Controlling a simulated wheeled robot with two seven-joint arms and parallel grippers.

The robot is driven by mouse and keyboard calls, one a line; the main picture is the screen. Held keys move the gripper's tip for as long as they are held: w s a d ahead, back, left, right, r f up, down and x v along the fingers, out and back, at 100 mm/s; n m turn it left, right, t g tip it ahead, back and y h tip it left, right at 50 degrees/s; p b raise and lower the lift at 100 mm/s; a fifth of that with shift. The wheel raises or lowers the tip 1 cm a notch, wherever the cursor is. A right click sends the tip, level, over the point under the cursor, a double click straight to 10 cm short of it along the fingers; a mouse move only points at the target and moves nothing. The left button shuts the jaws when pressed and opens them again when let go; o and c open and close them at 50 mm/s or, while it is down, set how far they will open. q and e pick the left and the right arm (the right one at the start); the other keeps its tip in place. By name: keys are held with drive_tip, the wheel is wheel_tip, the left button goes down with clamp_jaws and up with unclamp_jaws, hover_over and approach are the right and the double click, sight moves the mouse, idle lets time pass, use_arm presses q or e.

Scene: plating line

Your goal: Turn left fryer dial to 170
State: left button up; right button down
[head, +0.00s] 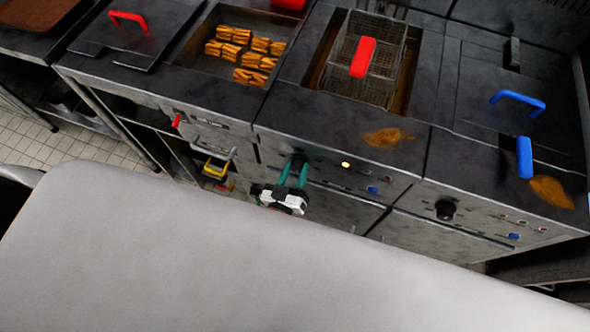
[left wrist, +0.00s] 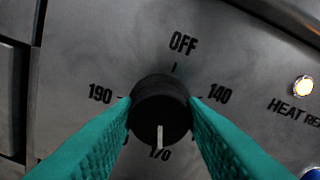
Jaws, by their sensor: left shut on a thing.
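The left fryer dial (left wrist: 160,112) is a round black knob with a white pointer line, on a steel panel marked OFF, 140, 170 and 190. The pointer points straight down at the 170 mark, whose middle digit it partly covers. My left gripper (left wrist: 161,105) has teal fingers, one on each side of the knob, and is shut on it. In the head view, the left gripper (head: 294,172) reaches the front panel below the fryer with the red-handled basket. The dial is mostly hidden there by the fingers. My right gripper is not in view.
A lit HEAT READY lamp (left wrist: 303,88) is right of the dial. A second fryer dial (head: 445,209) is farther right. A wire basket (head: 385,80) sits in the left fryer. A blue-handled lid (head: 505,115) covers the right one. Golden food pieces (head: 240,50) lie at left.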

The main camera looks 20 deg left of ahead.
use_arm(q)
drive_tip(key=shift+w+r, duration=0.1)
drive_tip(key=o, duration=0.9)
drive_tip(key=shift+o, duration=0.5)
drive_tip(key=s+b, duration=0.1)
drive_tip(key=s, duration=1.1)
drive_tip(key=shift+a+b, duration=0.15)
drive_tip(key=shift+b, duration=0.2)
